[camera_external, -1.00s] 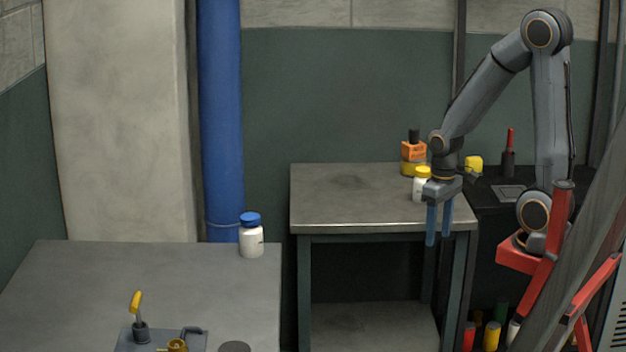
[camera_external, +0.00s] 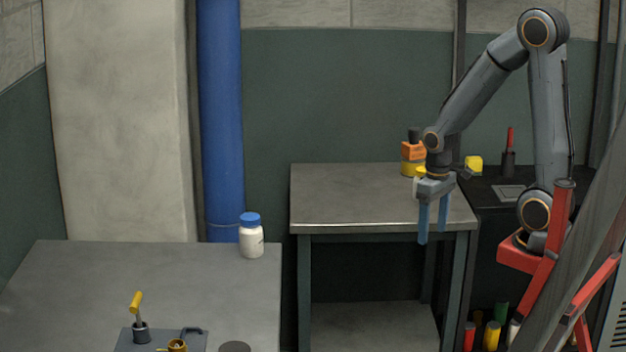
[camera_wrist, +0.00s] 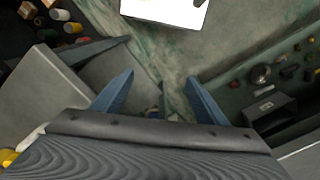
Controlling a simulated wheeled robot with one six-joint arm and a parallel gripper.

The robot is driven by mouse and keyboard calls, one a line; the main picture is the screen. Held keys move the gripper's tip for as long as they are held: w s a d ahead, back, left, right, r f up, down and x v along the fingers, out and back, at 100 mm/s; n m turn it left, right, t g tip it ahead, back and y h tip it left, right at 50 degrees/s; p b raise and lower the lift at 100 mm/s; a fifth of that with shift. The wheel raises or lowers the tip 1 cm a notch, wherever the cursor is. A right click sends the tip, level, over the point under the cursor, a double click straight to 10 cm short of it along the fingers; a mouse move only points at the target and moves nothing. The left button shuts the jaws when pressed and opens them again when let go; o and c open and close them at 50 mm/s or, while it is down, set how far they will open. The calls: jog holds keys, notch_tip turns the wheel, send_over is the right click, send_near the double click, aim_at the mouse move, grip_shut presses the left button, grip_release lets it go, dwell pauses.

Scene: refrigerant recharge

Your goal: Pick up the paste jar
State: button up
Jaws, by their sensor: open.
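Two white jars show, and I cannot tell which is the paste jar. One, with a blue lid (camera_external: 250,238), stands upright at the back right of the left table. The other, with a yellow lid (camera_external: 420,171), stands on the middle table, mostly hidden behind my gripper (camera_external: 432,235). A white and yellow piece at the lower left of the wrist view (camera_wrist: 28,143) looks like that jar. My gripper points down at the front edge of the middle table, its two blue fingers apart and empty. In the wrist view the fingers (camera_wrist: 159,92) hold nothing between them.
The middle table (camera_external: 340,200) is mostly bare, with an orange and yellow container (camera_external: 412,153) at its back. The left table (camera_external: 60,290) carries a fixture with a yellow-handled lever (camera_external: 136,303) at its front. A blue pipe (camera_external: 221,120) stands behind.

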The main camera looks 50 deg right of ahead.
aim_at(252, 215)
jog(key=w+a+r+n+p, duration=0.4)
jog(key=w+a, duration=0.3)
jog(key=w, duration=0.6)
jog(key=w+a+r+n+p, duration=0.1)
jog(key=w+a+n, duration=0.3)
jog(key=a, duration=0.6)
jog(key=w+a+r+n+y+p, duration=0.1)
jog(key=w+a+n, duration=0.3)
jog(key=w+a, duration=0.3)
jog(key=w+a+r+n+p, duration=0.2)
jog(key=w+a+n, duration=0.3)
jog(key=a, duration=0.8)
jog(key=shift+w+a+y, duration=0.1)
jog(key=shift+w+y, duration=0.1)
jog(key=shift+y, duration=0.2)
jog(key=shift+s+a+f+p, duration=0.15)
jog(key=shift+f+p, duration=0.45)
jog(key=shift+f, duration=0.65)
jog(key=shift+a+f+p, duration=0.3)
jog(key=shift+f+p, duration=0.3)
jog(key=shift+f, duration=0.65)
jog(key=shift+s+a+f+p, duration=0.15)
jog(key=shift+f+p, duration=0.45)
jog(key=shift+f, duration=0.65)
jog(key=shift+w, duration=0.1)
jog(key=c, duration=1.3)
